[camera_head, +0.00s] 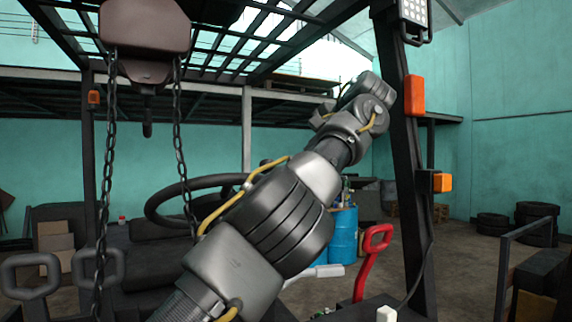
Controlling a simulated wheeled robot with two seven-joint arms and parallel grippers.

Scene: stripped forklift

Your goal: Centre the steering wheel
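The black steering wheel (158,199) is left of centre in the head view, seen at a low angle. My arm covers its right part, and a hanging chain crosses in front of its rim. Its hub and spokes are too dark and too covered to tell how far it is turned. One grey arm of mine, which I take as the left, rises from the lower left across the wheel to the upper right. Its wrist end (362,98) is beside the dark forklift post, above and to the right of the wheel; no fingertips can be made out. My other gripper is not in view.
A hoist block (146,28) with chains hangs at the left. The overhead guard (265,45) and dark post (408,170) frame the cab. A red lever handle (372,248) stands right of my arm. Blue drums (343,236) and stacked tyres (536,222) are farther back.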

